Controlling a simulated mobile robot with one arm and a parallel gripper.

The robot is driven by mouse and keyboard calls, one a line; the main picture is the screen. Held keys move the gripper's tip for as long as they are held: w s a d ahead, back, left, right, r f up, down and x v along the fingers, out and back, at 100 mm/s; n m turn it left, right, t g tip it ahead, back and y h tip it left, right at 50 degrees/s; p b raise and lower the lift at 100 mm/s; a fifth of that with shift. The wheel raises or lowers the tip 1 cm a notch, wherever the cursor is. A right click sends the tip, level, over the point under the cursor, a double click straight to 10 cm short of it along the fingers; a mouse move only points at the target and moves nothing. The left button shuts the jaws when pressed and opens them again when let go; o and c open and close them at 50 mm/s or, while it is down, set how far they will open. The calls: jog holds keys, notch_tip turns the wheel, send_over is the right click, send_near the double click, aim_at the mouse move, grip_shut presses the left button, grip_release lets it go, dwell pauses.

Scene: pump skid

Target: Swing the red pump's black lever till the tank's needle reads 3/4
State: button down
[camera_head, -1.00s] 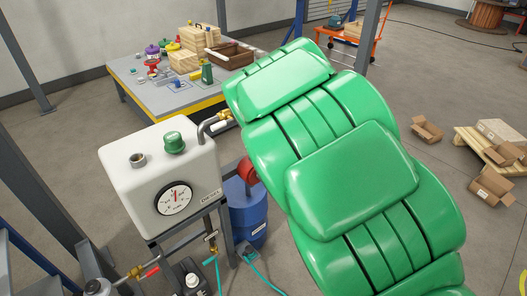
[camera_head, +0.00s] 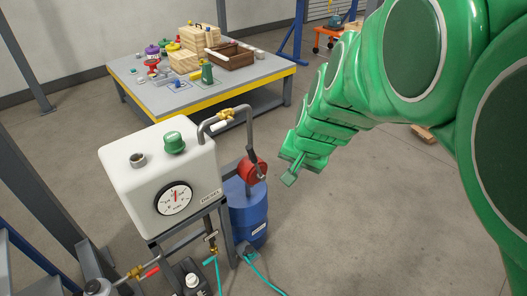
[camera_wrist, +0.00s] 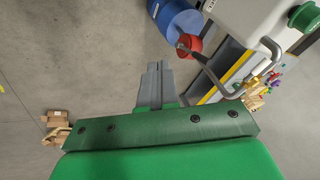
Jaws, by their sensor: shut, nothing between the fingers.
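The white tank (camera_head: 158,178) carries a round dial (camera_head: 174,198), whose dark red needle points about straight up; its marks are too small to read. The red pump (camera_head: 246,170) sits on a blue drum, right of the tank. Its black lever (camera_head: 254,158) seems to be the dark bar across the pump's face, partly merged with the grey pipe behind it. My gripper (camera_head: 289,180) is shut and empty, just right of the pump and apart from it. The wrist view shows its closed fingers (camera_wrist: 152,84), with the red pump (camera_wrist: 189,45) beyond, to the upper right.
A grey bent pipe (camera_head: 249,122) with a brass valve (camera_head: 226,115) runs between tank and pump. The blue drum (camera_head: 247,210) stands below the pump. A yellow-edged workbench (camera_head: 230,91) with blocks and a crate is behind. Floor to the right of the drum is clear.

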jog(key=s+d+n+g+h, duration=0.1)
jog(key=s+d+n+g, duration=0.15)
jog(key=s+d, duration=0.7)
jog(key=s+d+n+g+h, duration=0.15)
jog(key=s+g, duration=0.25)
jog(key=s, duration=1.2)
jog(key=w+a+f+y, duration=0.1)
jog(key=w+a+y, duration=0.35)
jog(key=w, duration=0.55)
jog(key=w+a+f+n+y, duration=0.1)
jog(key=w+a+f+y, duration=0.3)
jog(key=w, duration=0.7)
jog(key=w+a+r+y, duration=0.1)
jog(key=w+a+y, duration=0.1)
jog(key=w+a, duration=0.6)
jog(key=w+d+f+m+t+y, duration=0.1)
jog(key=w+d+f+t+y, duration=0.15)
jog(key=w+f, duration=0.45)
jog(key=w+d+f+t+y, duration=0.1)
jog(key=w+d+f, duration=0.2)
jog(key=w, duration=0.8)
jog(key=w+d+f+m+t+y, duration=0.1)
jog(key=w+d+f+t+y, duration=0.15)
jog(key=w+f, duration=0.55)
send_over(255, 163)
jog(key=w+d, duration=0.1)
jog(key=d, duration=0.2)
jog(key=shift+d, duration=0.15)
